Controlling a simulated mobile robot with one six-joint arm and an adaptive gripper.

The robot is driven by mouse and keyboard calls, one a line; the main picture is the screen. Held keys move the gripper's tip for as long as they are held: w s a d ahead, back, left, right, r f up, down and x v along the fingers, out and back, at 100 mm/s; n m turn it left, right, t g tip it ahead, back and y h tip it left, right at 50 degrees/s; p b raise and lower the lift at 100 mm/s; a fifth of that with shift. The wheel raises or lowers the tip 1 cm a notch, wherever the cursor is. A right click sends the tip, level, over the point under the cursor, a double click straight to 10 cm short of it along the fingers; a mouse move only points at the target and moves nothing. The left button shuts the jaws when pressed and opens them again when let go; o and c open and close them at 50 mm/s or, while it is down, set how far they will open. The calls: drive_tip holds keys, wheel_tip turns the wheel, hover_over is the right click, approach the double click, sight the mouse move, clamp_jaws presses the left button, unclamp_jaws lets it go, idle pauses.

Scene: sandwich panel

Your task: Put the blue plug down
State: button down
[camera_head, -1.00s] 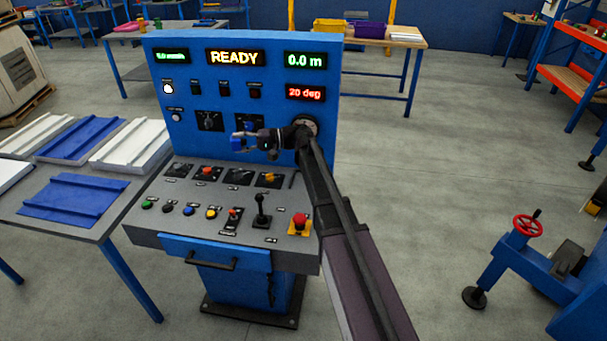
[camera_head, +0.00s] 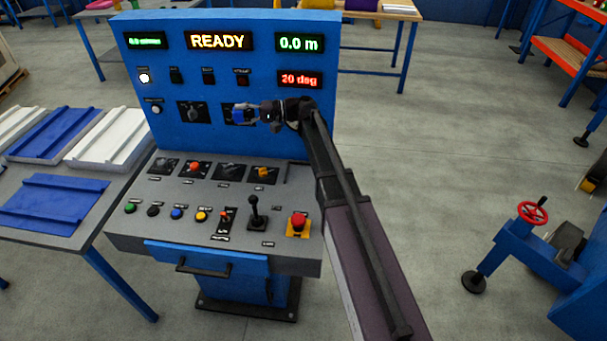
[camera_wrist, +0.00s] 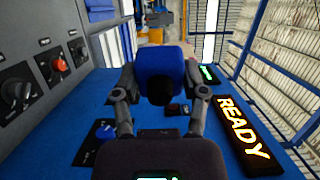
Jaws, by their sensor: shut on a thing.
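The blue plug (camera_wrist: 158,70) is held between the two fingers of my gripper (camera_wrist: 158,85) in the wrist view. It is a blue block with a dark round part on the side facing the camera. In the head view the plug (camera_head: 240,115) shows small at the tip of my gripper (camera_head: 248,113), in front of the upright blue panel (camera_head: 165,75) of the console. My gripper is shut on it. Whether the plug touches the panel I cannot tell. My arm and gripper hide part of the panel's right side.
The console's sloping desk (camera_head: 140,225) carries several buttons, a black joystick (camera_head: 256,212) and a red emergency button (camera_head: 298,220). A side table (camera_head: 60,240) with blue and white panels stands at left. The floor (camera_head: 440,150) at right is clear up to a blue machine with a red handwheel (camera_head: 532,212).

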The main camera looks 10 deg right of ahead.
idle(0.3)
drive_tip(key=s+d+f+h+b, duration=0.1)
drive_tip(key=s+d+f+h, duration=0.15)
drive_tip(key=f, duration=0.35)
drive_tip(key=s+d+f+m+h+b, duration=0.1)
drive_tip(key=s+d+f+h, duration=0.1)
drive_tip(key=d+f+h, duration=0.3)
drive_tip(key=s+d+f+h+b, duration=0.1)
drive_tip(key=s+f+h, duration=0.2)
drive_tip(key=f, duration=0.4)
drive_tip(key=s+d+f+h, duration=0.1)
drive_tip(key=d+h, duration=0.1)
drive_tip(key=d, duration=0.1)
drive_tip(key=s+d+f+m+h+b, duration=0.1)
drive_tip(key=s+d+f+h, duration=0.1)
drive_tip(key=d+h, duration=0.1)
drive_tip(key=s+d+f+m+h, duration=0.1)
drive_tip(key=d+f+h, duration=0.1)
drive_tip(key=d, duration=0.3)
drive_tip(key=shift+s+d+f+g+b, duration=0.1)
drive_tip(key=shift+s+g+b, duration=0.2)
drive_tip(key=shift+s+b, duration=0.1)
drive_tip(key=shift+s+d+h, duration=0.15)
drive_tip(key=shift+d+h, duration=0.1)
drive_tip(key=shift+d, duration=0.15)
